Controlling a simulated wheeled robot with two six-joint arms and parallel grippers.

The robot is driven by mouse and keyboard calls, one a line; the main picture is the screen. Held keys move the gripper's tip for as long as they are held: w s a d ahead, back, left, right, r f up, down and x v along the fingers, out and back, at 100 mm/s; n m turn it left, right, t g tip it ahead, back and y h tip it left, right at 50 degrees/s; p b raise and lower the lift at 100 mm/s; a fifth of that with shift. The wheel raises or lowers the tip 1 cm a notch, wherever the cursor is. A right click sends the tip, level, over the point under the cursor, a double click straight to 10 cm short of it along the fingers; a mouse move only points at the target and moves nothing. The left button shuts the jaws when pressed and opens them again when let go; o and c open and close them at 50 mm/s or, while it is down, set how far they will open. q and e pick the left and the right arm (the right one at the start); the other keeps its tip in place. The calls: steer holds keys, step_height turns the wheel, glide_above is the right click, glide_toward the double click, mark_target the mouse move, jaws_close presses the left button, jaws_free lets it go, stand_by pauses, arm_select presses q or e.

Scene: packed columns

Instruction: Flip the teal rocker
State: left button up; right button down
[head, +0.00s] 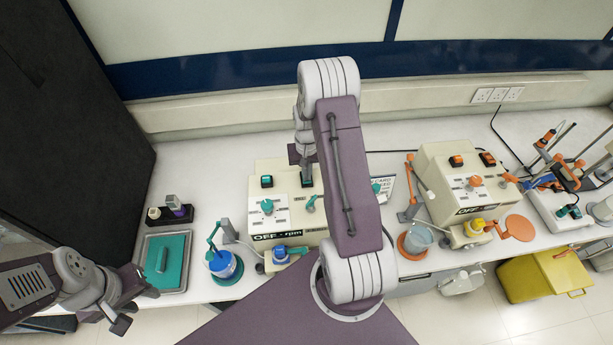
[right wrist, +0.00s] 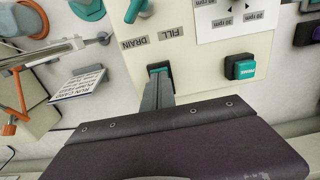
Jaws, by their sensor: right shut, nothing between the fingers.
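A cream box (head: 290,232) with an "OFF - rpm" label stands on the bench. Two teal switches sit along its back edge. The left one (head: 267,181) is uncovered and also shows in the right wrist view (right wrist: 240,67). The other, in a dark frame (right wrist: 158,70), is partly hidden by my right gripper (right wrist: 158,84). That gripper is shut and empty, its tips at or just over this switch; contact cannot be told. In the head view my right gripper (head: 307,180) points down at the box. My left gripper (head: 135,305) is open and empty at the lower left.
A similar cream box (head: 462,185) with orange switches stands to the right. A teal-lidded tray (head: 185,285), a beaker of blue liquid (head: 224,266) and small bottles are left of the teal box. A dark panel (head: 75,120) stands far left. A yellow bin (head: 540,280) is below the bench.

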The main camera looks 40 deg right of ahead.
steer(key=shift+f, duration=0.35)
steer(key=shift+r, duration=0.1)
step_height(320, 180, up, 7)
steer(key=p, duration=0.5)
stand_by(0.6)
